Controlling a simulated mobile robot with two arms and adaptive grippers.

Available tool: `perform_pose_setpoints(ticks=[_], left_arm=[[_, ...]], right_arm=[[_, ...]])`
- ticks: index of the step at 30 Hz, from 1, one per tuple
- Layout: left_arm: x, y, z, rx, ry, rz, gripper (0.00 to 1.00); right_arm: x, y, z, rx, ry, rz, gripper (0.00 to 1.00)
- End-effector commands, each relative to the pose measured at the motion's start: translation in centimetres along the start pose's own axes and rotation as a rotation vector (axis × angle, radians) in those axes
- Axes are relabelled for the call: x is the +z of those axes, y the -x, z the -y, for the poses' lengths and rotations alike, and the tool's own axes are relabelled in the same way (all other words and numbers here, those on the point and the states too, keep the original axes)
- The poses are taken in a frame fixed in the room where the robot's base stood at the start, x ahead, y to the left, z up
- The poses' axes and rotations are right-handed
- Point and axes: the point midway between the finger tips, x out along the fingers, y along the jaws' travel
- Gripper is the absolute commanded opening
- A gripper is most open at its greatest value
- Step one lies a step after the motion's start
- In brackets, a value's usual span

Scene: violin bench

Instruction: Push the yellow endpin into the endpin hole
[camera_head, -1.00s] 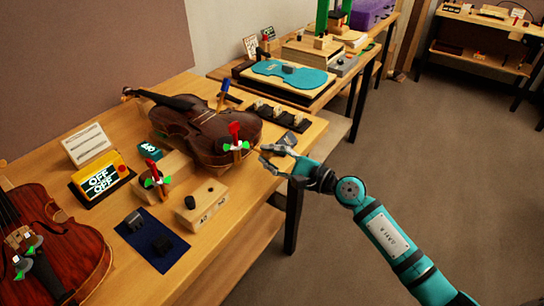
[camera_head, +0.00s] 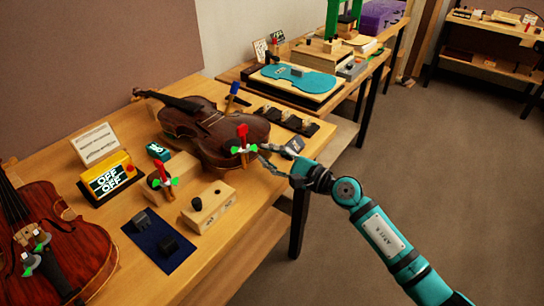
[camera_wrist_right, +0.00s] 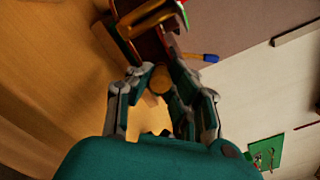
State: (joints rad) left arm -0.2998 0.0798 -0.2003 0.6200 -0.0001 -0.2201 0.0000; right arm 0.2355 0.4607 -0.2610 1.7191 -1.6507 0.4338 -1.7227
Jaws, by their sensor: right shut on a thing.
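The brown violin (camera_head: 206,134) lies on the bench, its lower end facing my right gripper (camera_head: 270,158). A red-topped clamp (camera_head: 243,142) with green wing parts stands at that end. My right gripper is shut on the yellow endpin (camera_wrist_right: 160,78), which shows between the fingers in the right wrist view. The gripper is close up against the violin's lower end. The endpin hole is hidden, and I cannot tell how far the endpin is in. My left gripper is not in view.
A second violin (camera_head: 55,245) lies at the near left. A yellow OFF box (camera_head: 108,176), a wooden block (camera_head: 208,206) and a dark blue mat (camera_head: 150,247) are on the bench. A second red clamp (camera_head: 160,175) stands left of the gripper. The floor at right is clear.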

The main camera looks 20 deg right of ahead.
Motion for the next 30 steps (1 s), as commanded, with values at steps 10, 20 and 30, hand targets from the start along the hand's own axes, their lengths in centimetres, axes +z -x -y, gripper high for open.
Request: perform_pose_setpoints(ticks=[10, 20, 30], left_arm=[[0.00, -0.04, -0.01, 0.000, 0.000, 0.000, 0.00], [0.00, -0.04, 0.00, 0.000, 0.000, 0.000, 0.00], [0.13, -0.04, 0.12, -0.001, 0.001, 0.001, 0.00]], right_arm=[[0.01, -0.91, 0.01, 0.000, 0.001, 0.000, 0.00], [0.01, -1.00, 0.00, 0.001, 0.001, 0.000, 0.43], [-0.10, -0.16, -0.05, 0.001, 0.001, -0.002, 0.43]])
